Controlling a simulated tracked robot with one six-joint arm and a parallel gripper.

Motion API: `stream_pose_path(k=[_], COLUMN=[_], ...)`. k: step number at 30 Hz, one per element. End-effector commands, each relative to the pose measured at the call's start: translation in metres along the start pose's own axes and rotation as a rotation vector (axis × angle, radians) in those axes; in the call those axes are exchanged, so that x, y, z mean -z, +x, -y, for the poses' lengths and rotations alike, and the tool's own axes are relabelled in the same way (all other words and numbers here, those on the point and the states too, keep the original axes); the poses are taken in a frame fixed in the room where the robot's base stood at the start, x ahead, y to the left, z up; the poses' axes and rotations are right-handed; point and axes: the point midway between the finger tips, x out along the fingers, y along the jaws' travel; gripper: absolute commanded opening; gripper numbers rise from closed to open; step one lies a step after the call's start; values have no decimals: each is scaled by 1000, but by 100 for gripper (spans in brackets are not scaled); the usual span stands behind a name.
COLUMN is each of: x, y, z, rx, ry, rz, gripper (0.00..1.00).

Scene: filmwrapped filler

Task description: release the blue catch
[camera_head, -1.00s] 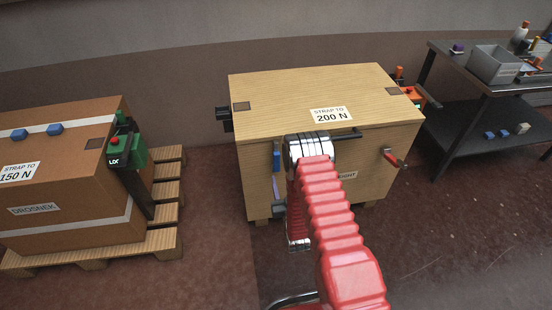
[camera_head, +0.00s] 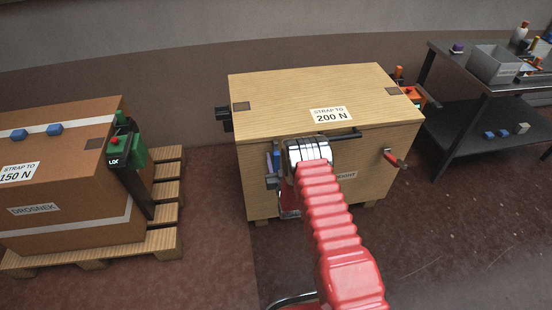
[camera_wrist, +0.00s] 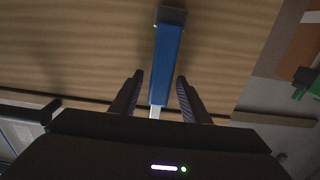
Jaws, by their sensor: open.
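The blue catch (camera_head: 276,157) is an upright bar on the front left of the light wooden crate (camera_head: 300,95). In the wrist view the blue catch (camera_wrist: 167,62) runs down from a dark end piece, with a pale metal strip below it. My gripper (camera_wrist: 160,77) is open, one dark finger on each side of the bar's lower part, with a visible gap on both sides. In the head view my gripper (camera_head: 272,181) shows as a small dark shape just below the catch. My red arm hides part of the crate's front.
A red-handled lever (camera_head: 395,159) and a dark bar (camera_head: 340,134) sit on the crate's front. A brown box (camera_head: 70,165) on a pallet stands left, with a green and black device (camera_head: 128,152). A dark workbench (camera_head: 470,120) stands right. Floor between the pallets is clear.

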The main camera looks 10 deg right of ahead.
Motion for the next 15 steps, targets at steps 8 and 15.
stream_pose_path(k=[8, 15], x=[0, 0], y=[4, 4], z=[0, 0], rx=[0, 0], ry=[0, 0], rz=[1, 1], gripper=[42, 32])
